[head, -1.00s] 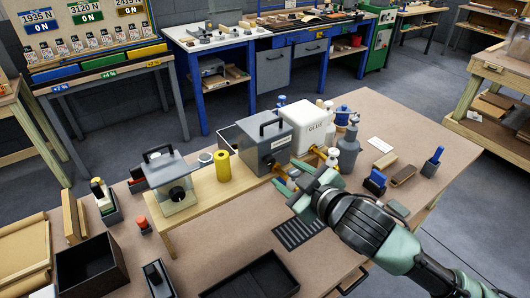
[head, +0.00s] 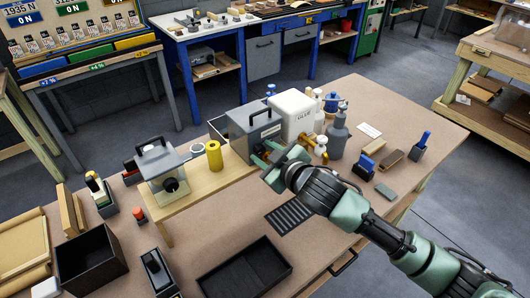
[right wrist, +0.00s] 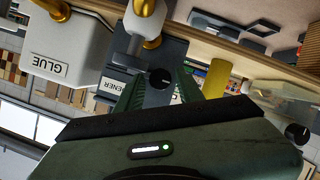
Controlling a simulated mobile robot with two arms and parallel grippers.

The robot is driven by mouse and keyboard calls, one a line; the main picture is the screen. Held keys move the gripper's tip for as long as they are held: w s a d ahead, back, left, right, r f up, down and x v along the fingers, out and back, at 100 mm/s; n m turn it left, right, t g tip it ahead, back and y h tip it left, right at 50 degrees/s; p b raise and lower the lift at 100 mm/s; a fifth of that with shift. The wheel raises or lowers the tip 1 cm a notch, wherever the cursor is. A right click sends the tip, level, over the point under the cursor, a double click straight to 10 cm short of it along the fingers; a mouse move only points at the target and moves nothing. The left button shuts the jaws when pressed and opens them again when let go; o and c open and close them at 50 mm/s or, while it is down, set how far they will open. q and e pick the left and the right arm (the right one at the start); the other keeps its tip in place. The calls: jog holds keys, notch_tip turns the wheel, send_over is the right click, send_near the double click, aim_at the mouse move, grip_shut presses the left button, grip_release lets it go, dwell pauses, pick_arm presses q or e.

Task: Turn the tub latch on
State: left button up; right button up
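A dark grey tub (head: 236,132) with a black top handle stands on the wooden bench; its front is largely behind my right gripper in the head view. In the right wrist view its label ends in "ENER" (right wrist: 118,88) and a round black knob (right wrist: 160,78) shows on its front. I take this knob to be the latch. My right gripper (head: 264,154) is at the tub's front. In the right wrist view its two green fingers (right wrist: 158,88) stand apart on either side of the knob; I cannot tell whether they touch it. My left gripper is not in view.
A white glue tub (head: 297,114) stands right of the grey tub, with bottles (head: 337,135) beside it. A black tray (head: 244,272) lies in front.

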grip_shut()
jog(key=shift+f+n, duration=0.1)
jog(key=shift+n, duration=0.5)
jog(key=shift+s+a+n+t+h, duration=0.15)
jog(key=shift+n+t+h, duration=0.35)
jog(key=shift+n+t, duration=0.3)
jog(key=n, duration=0.1)
jog(key=n+t+h+b, duration=0.1)
jog(key=n, duration=0.1)
jog(key=shift+f, duration=0.25)
jog(key=n+t+b, duration=0.2)
jog(key=n, duration=0.2)
jog(key=shift+f+b, duration=0.2)
jog(key=shift+b, duration=0.1)
jog(key=n+b, duration=0.1)
jog(key=n, duration=0.1)
jog(key=n+t+b, duration=0.1)
jog(key=n, duration=0.2)
jog(key=shift+t+b, duration=0.3)
